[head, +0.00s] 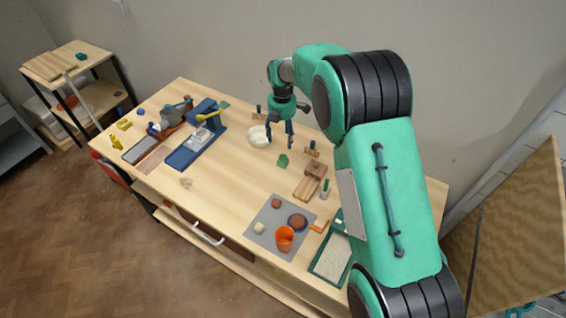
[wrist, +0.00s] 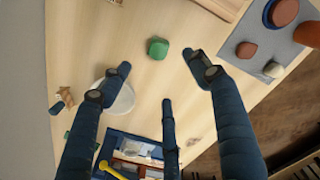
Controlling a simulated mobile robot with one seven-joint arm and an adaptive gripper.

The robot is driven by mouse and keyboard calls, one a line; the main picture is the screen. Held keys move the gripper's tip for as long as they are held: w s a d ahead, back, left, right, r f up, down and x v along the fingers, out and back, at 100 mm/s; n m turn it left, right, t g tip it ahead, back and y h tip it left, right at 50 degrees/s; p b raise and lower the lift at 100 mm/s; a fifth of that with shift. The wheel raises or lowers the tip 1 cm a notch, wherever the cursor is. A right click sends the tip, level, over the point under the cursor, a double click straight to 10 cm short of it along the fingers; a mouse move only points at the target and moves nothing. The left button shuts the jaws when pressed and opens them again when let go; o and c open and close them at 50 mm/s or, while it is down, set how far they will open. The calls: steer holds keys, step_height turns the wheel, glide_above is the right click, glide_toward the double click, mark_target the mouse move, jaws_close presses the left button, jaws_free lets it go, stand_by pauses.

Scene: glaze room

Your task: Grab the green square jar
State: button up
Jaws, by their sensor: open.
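A small green square jar (head: 283,160) stands on the wooden table, near its middle. In the wrist view the same green jar (wrist: 157,48) sits above centre, beyond the fingertips. My gripper (head: 280,142) is above the table, just behind the jar in the head view, with its fingers pointing down. In the wrist view my gripper (wrist: 160,66) has its three dark blue fingers spread wide and nothing between them. The fingers are apart from the jar.
A white bowl (head: 259,136) is close beside the fingers. Wooden blocks (head: 311,181) lie to the right of the jar. A grey mat (head: 266,218) with an orange cup (head: 284,238) is nearer the front. A blue tool (head: 190,150) stands left; bare tabletop lies between.

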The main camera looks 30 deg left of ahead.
glide_above(283, 157)
steer(key=f, duration=0.8)
steer(key=shift+s+f, duration=0.1)
steer(key=shift+s, duration=0.15)
steer(key=shift+w+f, duration=0.1)
steer(key=shift+f, duration=2.5)
steer(key=c, duration=1.4)
steer(key=shift+r, duration=0.15)
